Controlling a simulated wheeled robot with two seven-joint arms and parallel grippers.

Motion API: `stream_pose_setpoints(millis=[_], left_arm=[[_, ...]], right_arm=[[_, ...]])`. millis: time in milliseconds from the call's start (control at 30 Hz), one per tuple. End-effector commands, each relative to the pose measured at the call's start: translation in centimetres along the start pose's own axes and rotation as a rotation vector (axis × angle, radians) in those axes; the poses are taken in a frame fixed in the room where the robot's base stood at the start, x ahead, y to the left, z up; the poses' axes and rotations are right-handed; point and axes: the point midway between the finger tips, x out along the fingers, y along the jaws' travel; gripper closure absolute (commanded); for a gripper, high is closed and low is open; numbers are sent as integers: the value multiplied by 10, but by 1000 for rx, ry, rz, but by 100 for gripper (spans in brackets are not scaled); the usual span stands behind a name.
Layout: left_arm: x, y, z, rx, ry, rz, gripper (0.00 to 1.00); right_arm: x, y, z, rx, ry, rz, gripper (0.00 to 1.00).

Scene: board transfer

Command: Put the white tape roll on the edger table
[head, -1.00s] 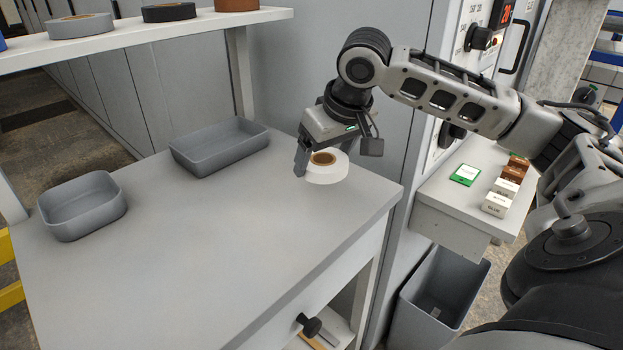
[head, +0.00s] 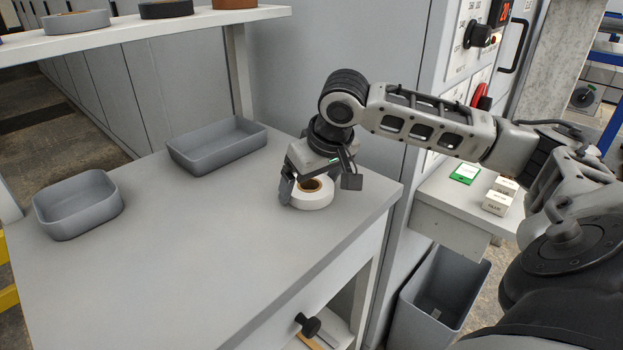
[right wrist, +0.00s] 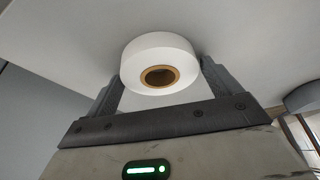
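The white tape roll (head: 312,200) has a brown core and lies flat side up over the right back part of the grey table (head: 190,235), taken as the edger table. My right gripper (head: 300,196) comes down on it from above, with a finger at its left side. In the right wrist view the roll (right wrist: 160,70) sits between my two fingertips, which appear to press on its sides. I cannot tell whether its underside touches the tabletop. My left gripper is not in view.
Two grey bins stand on the table: one at the left (head: 78,222) and one at the back (head: 217,158). A shelf (head: 120,36) above holds other tape rolls. A side ledge (head: 450,212) carries small boxes. The table's middle and front are clear.

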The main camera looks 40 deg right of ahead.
Motion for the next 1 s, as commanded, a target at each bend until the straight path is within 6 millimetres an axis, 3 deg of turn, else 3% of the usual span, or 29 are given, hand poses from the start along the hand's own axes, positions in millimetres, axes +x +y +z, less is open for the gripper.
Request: stream_pose_setpoints(millis=[367,800,1000], left_arm=[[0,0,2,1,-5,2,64],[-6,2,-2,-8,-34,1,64],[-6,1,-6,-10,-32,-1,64]], right_arm=[[-9,1,-2,0,1,2,0],[-97,0,-3,0,3,2,0],[-119,0,-2,1,0,1,0]])
